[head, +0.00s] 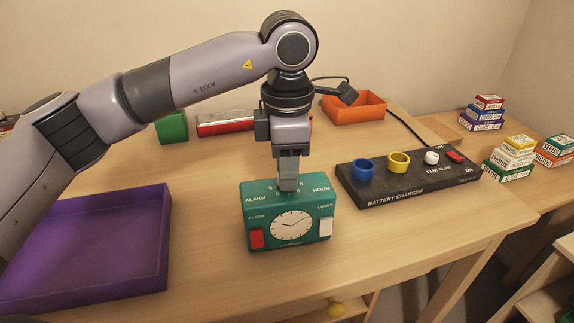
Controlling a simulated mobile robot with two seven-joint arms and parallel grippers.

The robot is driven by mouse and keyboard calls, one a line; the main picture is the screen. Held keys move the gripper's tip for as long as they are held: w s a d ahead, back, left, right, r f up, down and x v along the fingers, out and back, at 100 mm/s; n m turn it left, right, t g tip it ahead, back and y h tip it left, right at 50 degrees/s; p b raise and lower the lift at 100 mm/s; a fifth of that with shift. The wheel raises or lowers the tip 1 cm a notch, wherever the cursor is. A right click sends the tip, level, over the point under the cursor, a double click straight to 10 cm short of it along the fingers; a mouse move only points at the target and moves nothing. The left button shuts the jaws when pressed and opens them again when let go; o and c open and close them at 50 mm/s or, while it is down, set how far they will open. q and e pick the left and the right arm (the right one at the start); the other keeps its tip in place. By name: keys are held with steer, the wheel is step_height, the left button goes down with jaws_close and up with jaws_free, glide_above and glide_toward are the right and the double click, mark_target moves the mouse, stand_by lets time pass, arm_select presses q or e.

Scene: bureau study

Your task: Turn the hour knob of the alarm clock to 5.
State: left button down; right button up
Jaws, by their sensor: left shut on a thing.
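The teal alarm clock (260,222) stands on the desk, with a white dial (291,226) on its front. A red alarm switch (257,238) is at the front left and a white light switch (325,227) at the front right. My left gripper (289,187) points straight down onto the top of the clock. It is shut on the hour knob, which the fingers hide. Small numerals show around the fingertips, too small to read, so the knob's setting cannot be told. My right gripper is not in view.
A black battery charger (405,194) with blue and yellow rings stands right of the clock. A purple tray (100,290) lies at the left. A green block (172,127), a red-and-white box (224,123) and an orange bin (354,108) stand behind. Seed boxes (507,172) are at the right.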

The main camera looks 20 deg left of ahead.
arm_select(q)
steer(key=n, duration=0.6)
stand_by(0.6)
steer(key=c, duration=0.8)
jaws_free()
steer(key=shift+r, duration=0.1)
steer(key=shift+d+r+p, duration=0.1)
steer(key=shift+r+p, duration=0.45)
steer(key=shift+r, duration=2.95)
